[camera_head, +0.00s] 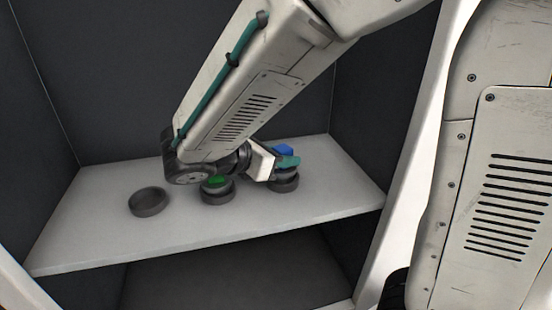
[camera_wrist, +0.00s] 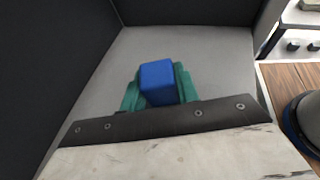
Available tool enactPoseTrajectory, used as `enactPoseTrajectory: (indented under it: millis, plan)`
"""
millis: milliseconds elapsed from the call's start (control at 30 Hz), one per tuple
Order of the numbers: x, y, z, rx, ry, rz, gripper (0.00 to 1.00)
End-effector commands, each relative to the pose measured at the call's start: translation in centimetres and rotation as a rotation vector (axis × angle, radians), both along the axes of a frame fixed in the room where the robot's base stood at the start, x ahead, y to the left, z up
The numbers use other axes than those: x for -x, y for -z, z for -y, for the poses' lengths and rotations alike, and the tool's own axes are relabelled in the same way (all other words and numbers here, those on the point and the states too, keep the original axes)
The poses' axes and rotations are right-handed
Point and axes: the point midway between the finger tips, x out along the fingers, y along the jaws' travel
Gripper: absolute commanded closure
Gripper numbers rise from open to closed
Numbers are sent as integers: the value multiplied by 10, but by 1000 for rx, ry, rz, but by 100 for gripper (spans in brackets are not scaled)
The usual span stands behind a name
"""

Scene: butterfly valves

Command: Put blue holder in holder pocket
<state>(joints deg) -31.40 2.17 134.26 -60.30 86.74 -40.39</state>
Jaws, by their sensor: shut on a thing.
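The blue holder (camera_wrist: 157,83) is held between the teal fingers of my gripper (camera_wrist: 160,92) in the wrist view. In the head view the blue holder (camera_head: 283,150) shows just behind the teal fingertips (camera_head: 287,162), above the right-hand round dark pocket (camera_head: 284,184) on the shelf. From this angle I cannot tell whether the holder touches or sits inside that pocket. A green holder (camera_head: 216,181) sits at the middle round pocket (camera_head: 217,194), partly hidden by my arm. The left pocket (camera_head: 149,202) is an empty dark ring.
The pockets stand in a row on a light grey shelf (camera_head: 110,235). Dark walls (camera_head: 100,80) close it in at the back and sides. Its front edge drops to a dark lower compartment. In the wrist view a wooden surface (camera_wrist: 290,85) lies at the right.

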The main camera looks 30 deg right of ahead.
Motion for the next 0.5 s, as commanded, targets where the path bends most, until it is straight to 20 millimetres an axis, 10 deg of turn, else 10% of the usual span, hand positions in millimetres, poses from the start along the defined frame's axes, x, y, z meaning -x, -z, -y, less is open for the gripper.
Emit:
enactPoseTrajectory:
  millis: [367,400,500]
  plan:
    - [0,4,0,0,0,3,100]
    - [0,6,0,0,0,2,66]
    - [0,5,0,0,0,2,47]
